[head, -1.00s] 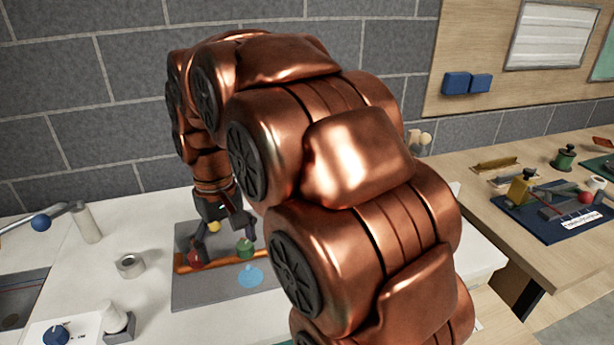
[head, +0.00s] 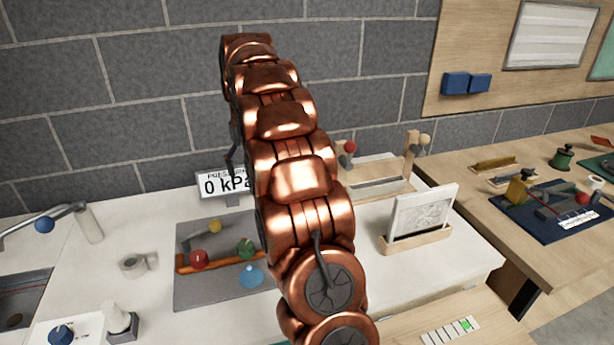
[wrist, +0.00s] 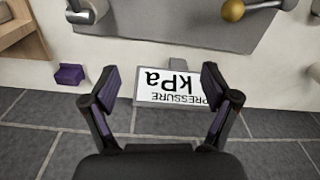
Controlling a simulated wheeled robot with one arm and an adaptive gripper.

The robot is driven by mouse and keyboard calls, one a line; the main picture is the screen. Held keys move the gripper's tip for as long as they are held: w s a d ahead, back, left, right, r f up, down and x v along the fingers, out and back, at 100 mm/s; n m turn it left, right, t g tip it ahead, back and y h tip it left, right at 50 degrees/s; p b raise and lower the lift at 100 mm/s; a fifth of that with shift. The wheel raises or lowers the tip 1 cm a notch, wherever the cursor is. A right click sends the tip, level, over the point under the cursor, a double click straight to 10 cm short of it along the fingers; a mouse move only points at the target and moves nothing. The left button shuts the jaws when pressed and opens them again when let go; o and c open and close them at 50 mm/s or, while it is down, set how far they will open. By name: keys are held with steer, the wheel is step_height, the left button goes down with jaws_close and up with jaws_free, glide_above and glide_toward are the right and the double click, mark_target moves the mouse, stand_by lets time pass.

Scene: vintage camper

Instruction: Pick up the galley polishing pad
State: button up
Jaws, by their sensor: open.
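I cannot tell for certain which thing is the galley polishing pad. A small purple block (wrist: 70,75) lies on the white counter near its back edge, at the left of the wrist view, and may be the pad. I cannot make it out in the head view, where my arm covers part of the counter. My gripper (wrist: 160,72) is open and empty in the wrist view. Its fingers point toward the counter's back edge, around the pressure sign, with the purple block outside the left finger.
The pressure sign (head: 222,183) stands at the counter's back. A grey panel (head: 200,292) carries red, yellow, green and blue knobs. A grey ring (head: 138,264) lies left of it. A picture in a wooden stand (head: 418,237) and a wooden frame (head: 380,190) are at the right.

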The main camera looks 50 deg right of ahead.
steer(key=shift+m+t+h, duration=0.4)
steer(key=shift+m+t, duration=0.1)
steer(key=shift+m, duration=0.4)
steer(key=w+d+f, duration=0.1)
steer(key=d+f, duration=0.1)
steer(key=d, duration=0.5)
steer(key=d+f+p, duration=0.1)
steer(key=d+f, duration=0.2)
steer(key=d, duration=0.5)
steer(key=w+d+f, duration=0.1)
steer(key=d+f, duration=0.1)
steer(key=d, duration=0.6)
steer(key=shift+w+f+p, duration=0.3)
steer(key=shift+w+f, duration=0.05)
steer(key=shift+f, duration=0.05)
steer(key=shift+s+d+f, duration=0.2)
steer(key=shift+d, duration=0.4)
steer(key=shift+d+f+b, duration=0.2)
steer(key=shift+f+b, duration=0.4)
steer(key=shift+f, duration=0.75)
steer(key=shift+w+f+p, duration=0.2)
steer(key=shift+f+p, duration=0.25)
steer(key=shift+f, duration=0.85)
steer(key=shift+w+f+p, duration=0.15)
steer(key=shift+f+p, duration=0.3)
steer(key=shift+f, duration=0.85)
steer(key=shift+d, duration=0.1)
steer(key=c, duration=1.4)
steer(key=shift+r+b, duration=0.15)
steer(key=shift+b, duration=0.2)
